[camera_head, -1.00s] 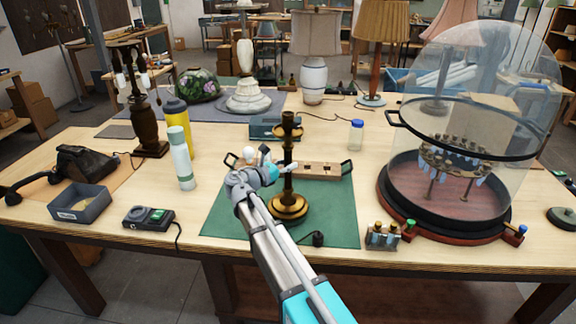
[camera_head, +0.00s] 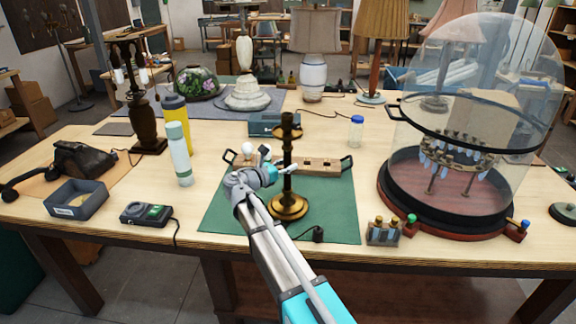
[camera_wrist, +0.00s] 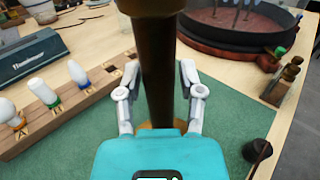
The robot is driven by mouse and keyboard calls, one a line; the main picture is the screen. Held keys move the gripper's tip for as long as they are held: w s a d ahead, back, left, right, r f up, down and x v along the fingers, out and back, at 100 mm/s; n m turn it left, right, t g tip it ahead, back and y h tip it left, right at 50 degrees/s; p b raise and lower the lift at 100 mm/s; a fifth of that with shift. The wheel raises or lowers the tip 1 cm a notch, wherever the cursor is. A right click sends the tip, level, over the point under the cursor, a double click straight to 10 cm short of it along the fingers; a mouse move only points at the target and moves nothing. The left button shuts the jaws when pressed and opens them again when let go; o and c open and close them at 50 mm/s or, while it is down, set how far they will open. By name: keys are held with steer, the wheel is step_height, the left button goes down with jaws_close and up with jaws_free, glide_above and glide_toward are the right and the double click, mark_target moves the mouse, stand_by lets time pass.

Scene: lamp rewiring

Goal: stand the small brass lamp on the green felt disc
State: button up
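The small brass lamp (camera_head: 287,185), a dark stem with a brass cup and round brass base, stands upright on the green rectangular mat (camera_head: 340,222) in the head view. My gripper (camera_head: 277,160) is at its stem, above the base. In the wrist view the two fingers (camera_wrist: 158,78) flank the dark stem (camera_wrist: 157,50) closely on both sides and look shut on it. The base is mostly hidden there. A round dark-green piece (camera_head: 565,212) with a knob lies at the far right edge; I cannot tell whether it is the felt disc.
A wooden block with bulbs (camera_head: 318,165) lies just behind the lamp. A glass dome on a round base (camera_head: 450,215) stands right, with a small vial rack (camera_head: 383,234) before it. A black plug (camera_head: 318,234) lies near the mat's front edge. Bottles (camera_head: 179,155) stand left.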

steer(key=shift+o, duration=0.9)
steer(key=shift+r, duration=0.15)
steer(key=v, duration=1.2)
